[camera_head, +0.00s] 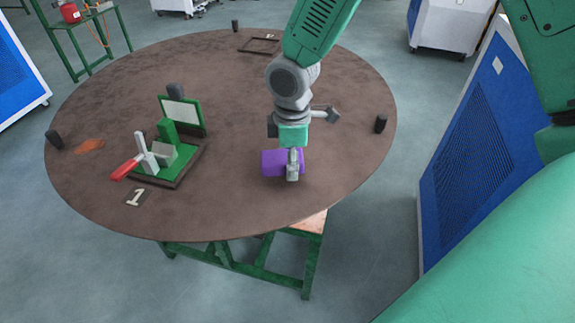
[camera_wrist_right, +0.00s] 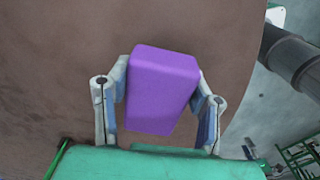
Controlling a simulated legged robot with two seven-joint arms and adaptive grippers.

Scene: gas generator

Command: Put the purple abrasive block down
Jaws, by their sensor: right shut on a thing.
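The purple abrasive block (camera_head: 272,163) is at my right gripper (camera_head: 292,170), over the front right part of the round brown table (camera_head: 225,205). In the right wrist view the purple block (camera_wrist_right: 161,90) sits between the two fingers of my right gripper (camera_wrist_right: 160,110), which is shut on it. The block looks slightly tilted between the fingers. Whether its underside touches the table or is just above it I cannot tell. My left gripper is not in view.
A green fixture (camera_head: 168,150) with a red-handled clamp stands at the left of the table, by a "1" mark (camera_head: 135,197). An empty dark frame (camera_head: 259,44) lies at the back. Black posts (camera_head: 380,123) stand along the rim. The tabletop around the block is clear.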

